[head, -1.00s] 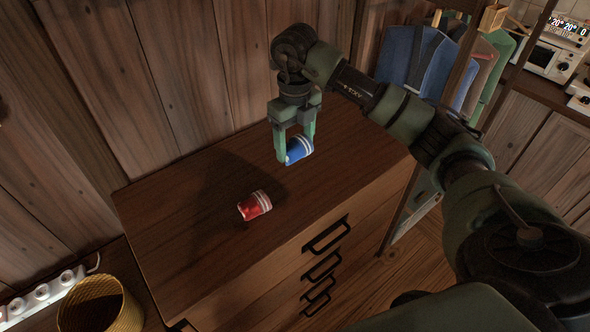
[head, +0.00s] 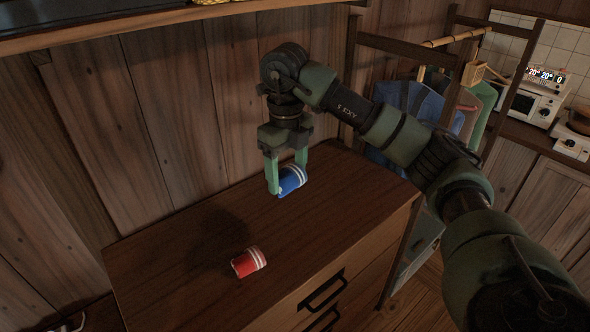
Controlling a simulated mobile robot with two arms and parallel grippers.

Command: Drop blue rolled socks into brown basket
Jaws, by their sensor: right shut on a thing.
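The blue rolled socks (head: 292,179), with white stripes, are between the fingers of my right gripper (head: 287,178). The gripper points down and is shut on them, over the back part of the wooden dresser top. Whether they still touch the wood is hard to tell. My left gripper is not in view. The brown basket is out of view now; a yellow-brown woven basket showed at the lower left in the earlier head view.
Red rolled socks (head: 248,262) with white stripes lie on the dresser top (head: 180,262), nearer the front. A plank wall (head: 150,120) stands close behind. A wooden shelf (head: 130,24) crosses the top left. A rack with hanging clothes (head: 405,105) stands at the right.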

